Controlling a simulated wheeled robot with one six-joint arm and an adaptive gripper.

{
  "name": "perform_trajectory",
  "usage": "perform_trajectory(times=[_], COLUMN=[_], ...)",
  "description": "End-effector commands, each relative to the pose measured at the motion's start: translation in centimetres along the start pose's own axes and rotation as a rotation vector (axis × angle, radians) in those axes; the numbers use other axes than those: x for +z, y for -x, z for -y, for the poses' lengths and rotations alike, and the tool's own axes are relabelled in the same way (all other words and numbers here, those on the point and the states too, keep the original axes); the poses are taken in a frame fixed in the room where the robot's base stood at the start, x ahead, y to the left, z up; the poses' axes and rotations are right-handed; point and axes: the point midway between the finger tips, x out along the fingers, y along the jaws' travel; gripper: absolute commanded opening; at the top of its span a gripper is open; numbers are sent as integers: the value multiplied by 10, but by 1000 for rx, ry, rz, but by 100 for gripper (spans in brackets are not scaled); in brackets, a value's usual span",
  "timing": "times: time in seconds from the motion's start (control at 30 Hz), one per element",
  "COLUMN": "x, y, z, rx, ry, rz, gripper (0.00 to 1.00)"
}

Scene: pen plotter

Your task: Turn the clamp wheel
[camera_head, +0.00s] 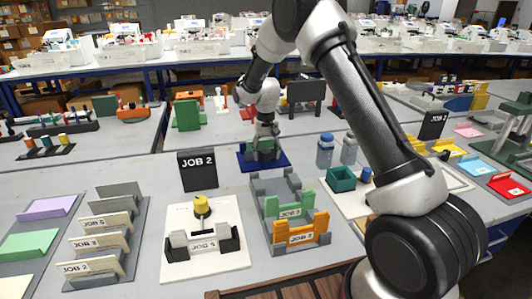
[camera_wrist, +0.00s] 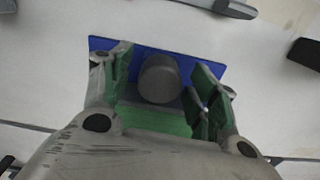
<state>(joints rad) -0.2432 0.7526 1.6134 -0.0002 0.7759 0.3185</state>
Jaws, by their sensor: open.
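A grey round knob (camera_wrist: 160,78), which looks like the clamp wheel, stands in front of a green block (camera_wrist: 150,122) on a blue base plate (camera_wrist: 140,46). The blue plate (camera_head: 243,158) and part of the green block (camera_head: 252,150) also show in the head view, mid-bench. My gripper (camera_head: 264,133) is above this fixture, pointing down. In the wrist view my gripper (camera_wrist: 164,84) is open, with one finger on each side of the knob. I see gaps between the fingers and the knob. In the head view my gripper hides the knob.
A black JOB 2 sign (camera_head: 197,170) stands front-left of the fixture.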

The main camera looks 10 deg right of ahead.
Motion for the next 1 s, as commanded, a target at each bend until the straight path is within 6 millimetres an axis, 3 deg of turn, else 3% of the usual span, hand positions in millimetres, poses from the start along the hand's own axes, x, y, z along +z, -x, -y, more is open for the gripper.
perform_trajectory(times=[0.1, 0.37, 0.53, 0.8, 1.0], x=[0, 0, 0, 0, 0], y=[0, 0, 1, 1, 1], z=[0, 0, 0, 0, 0], rx=[0, 0, 0, 0, 0], ry=[0, 0, 32, 267, 289], rz=[0, 0, 0, 0, -1], gripper=[60, 14, 14, 14, 14])
